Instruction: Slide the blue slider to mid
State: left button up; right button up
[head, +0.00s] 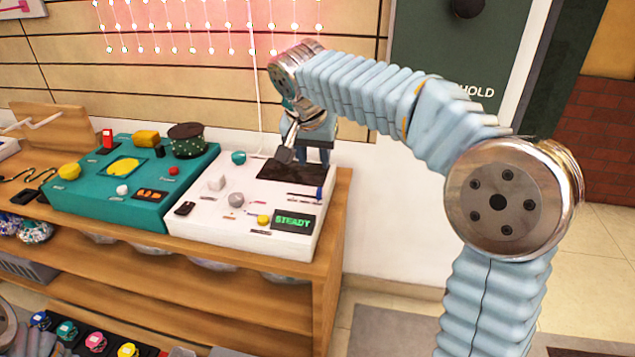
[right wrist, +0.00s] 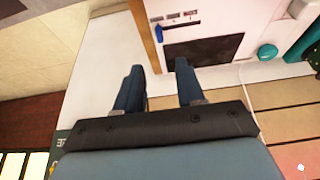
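The blue slider (head: 319,192) is a small blue handle near the right edge of the white control panel (head: 200,222). It also shows in the right wrist view (right wrist: 158,31), beside small dark slots and close to the panel's wooden border. Its exact place along its track is too small to tell. My right gripper (head: 312,158) is behind the panel's far right corner, apart from the slider. In the right wrist view its two dark fingers (right wrist: 158,88) are spread with nothing between them. My left gripper is not in view.
A dark rectangle (head: 293,173) lies on the panel near my right gripper. The panel also holds a green STEADY display (head: 294,221), a yellow button (head: 263,220) and grey knobs. A teal panel (head: 95,195) stands to its left on the wooden shelf unit (head: 325,262).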

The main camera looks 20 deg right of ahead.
aim_at(319, 190)
jog(key=x, duration=1.2)
jog(key=shift+f, duration=0.2)
jog(key=shift+c, duration=0.4)
grip_shut()
jog(key=shift+a, duration=0.1)
